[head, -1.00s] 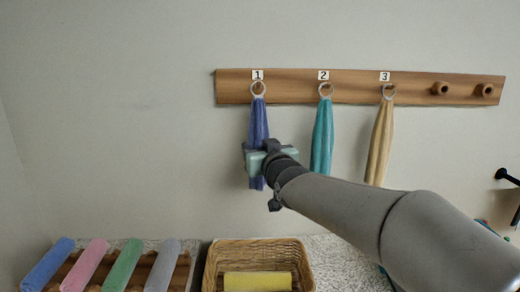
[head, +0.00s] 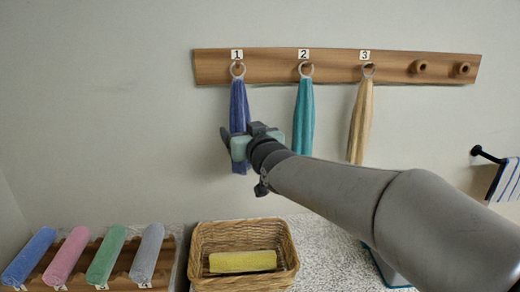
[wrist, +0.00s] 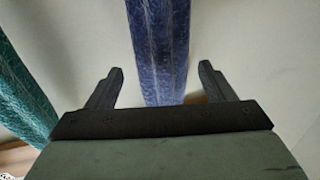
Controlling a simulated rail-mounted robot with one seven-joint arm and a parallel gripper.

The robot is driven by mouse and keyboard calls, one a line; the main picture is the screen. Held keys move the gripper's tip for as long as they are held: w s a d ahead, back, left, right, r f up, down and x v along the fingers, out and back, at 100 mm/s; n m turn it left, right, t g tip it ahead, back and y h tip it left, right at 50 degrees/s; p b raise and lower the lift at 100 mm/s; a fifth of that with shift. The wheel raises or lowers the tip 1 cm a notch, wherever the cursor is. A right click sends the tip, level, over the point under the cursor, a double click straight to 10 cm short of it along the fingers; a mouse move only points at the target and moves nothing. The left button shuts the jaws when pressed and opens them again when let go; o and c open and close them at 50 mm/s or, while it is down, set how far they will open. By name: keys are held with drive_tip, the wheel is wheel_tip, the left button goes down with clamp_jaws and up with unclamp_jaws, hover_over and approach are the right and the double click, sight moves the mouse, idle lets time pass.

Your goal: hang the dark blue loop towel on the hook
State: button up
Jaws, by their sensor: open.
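The dark blue loop towel (head: 239,98) hangs by its ring (head: 237,69) on the hook under label 1, at the left end of the wooden rail (head: 390,68). It hangs straight down. My gripper (head: 232,138) is at the towel's lower part in the head view and hides some of it. In the wrist view the gripper (wrist: 158,82) is open, with one finger on each side of the blue towel (wrist: 160,45) and a gap between each finger and the cloth.
A teal towel (head: 303,115) hangs under label 2 and a beige towel (head: 360,120) under label 3. Two pegs at the right are empty. Below are rolled towels (head: 107,255) on a rack and a basket (head: 195,262) holding a yellow towel. A striped towel (head: 505,180) hangs far right.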

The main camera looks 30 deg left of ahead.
drive_tip(key=v, duration=1.5)
drive_tip(key=w+d+f+m+h+p, duration=0.15)
drive_tip(key=d+f+h, duration=0.25)
drive_tip(key=d, duration=0.4)
drive_tip(key=w+d+f+m+g+h+p, duration=0.1)
drive_tip(key=w+d+f+m+h, duration=0.15)
drive_tip(key=d+f+h, duration=0.4)
drive_tip(key=w+d+f+m+h+p, duration=0.1)
drive_tip(key=d+f+m+p, duration=0.15)
drive_tip(key=d, duration=0.65)
drive_tip(key=s+d+f+m+g+h+p, duration=0.1)
drive_tip(key=s+d+f+g, duration=0.3)
drive_tip(key=s+d, duration=0.4)
drive_tip(key=s+d+f+m+g+h+p, duration=0.1)
drive_tip(key=s+d+f+m+g, duration=0.1)
drive_tip(key=s+d+f+g, duration=0.2)
drive_tip(key=s+d+g, duration=0.1)
drive_tip(key=s+d, duration=0.2)
drive_tip(key=s, duration=0.3)
drive_tip(key=shift+d+f+m+h+p, duration=0.3)
drive_tip(key=shift+d+f+m+h, duration=0.05)
drive_tip(key=shift+d, duration=0.05)
drive_tip(key=shift+w+a, duration=0.1)
